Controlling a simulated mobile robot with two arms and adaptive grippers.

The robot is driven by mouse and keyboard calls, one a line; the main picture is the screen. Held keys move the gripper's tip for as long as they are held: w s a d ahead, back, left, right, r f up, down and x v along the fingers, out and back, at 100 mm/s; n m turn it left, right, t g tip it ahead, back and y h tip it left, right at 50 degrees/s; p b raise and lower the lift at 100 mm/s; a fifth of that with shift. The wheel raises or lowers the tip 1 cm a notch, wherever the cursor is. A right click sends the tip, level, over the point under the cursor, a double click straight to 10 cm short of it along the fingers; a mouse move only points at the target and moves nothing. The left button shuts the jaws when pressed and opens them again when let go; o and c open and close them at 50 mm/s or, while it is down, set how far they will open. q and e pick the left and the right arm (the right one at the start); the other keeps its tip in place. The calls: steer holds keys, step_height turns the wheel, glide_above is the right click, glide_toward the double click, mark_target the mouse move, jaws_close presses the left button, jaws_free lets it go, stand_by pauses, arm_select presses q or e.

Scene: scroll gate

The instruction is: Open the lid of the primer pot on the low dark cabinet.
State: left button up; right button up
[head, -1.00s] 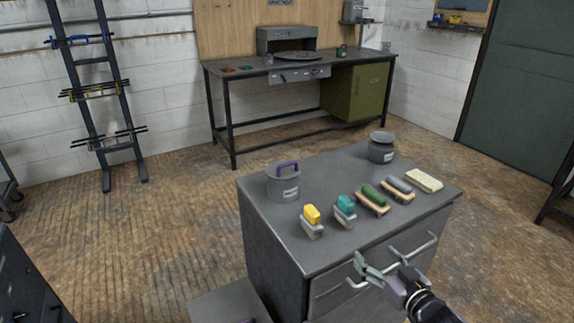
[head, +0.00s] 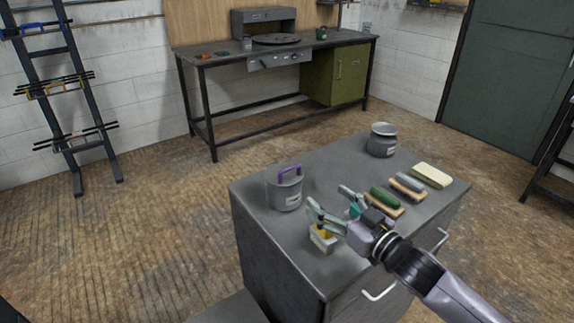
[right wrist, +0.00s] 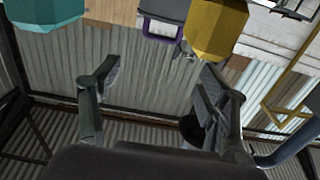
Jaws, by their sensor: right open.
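A grey pot with a purple handle on its lid (head: 285,190) stands upright at the left of the low dark cabinet (head: 250,235), lid closed. A second grey pot (head: 381,142) stands at the cabinet's back right. Both have white labels too small to read, so I cannot tell which says primer. My right gripper (head: 328,200) is open and empty, above the cabinet top, to the right of the purple-handled pot and apart from it. In the right wrist view the purple handle (right wrist: 162,28) shows beyond the open fingers (right wrist: 160,75). My left gripper is not in view.
A yellow-topped block (head: 322,240) sits below my right gripper, which partly hides it and a teal one (head: 355,210). Green (head: 384,195) and grey (head: 408,184) brushes and a cream block (head: 431,175) lie to the right. A workbench (head: 225,60) stands behind.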

glide_toward(292, 169)
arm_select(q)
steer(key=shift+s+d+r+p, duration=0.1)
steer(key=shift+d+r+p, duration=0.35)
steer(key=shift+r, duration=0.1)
arm_select(e)
steer(key=x, duration=1)
steer(key=shift+w+a, duration=0.25)
steer(key=shift+c, duration=0.4)
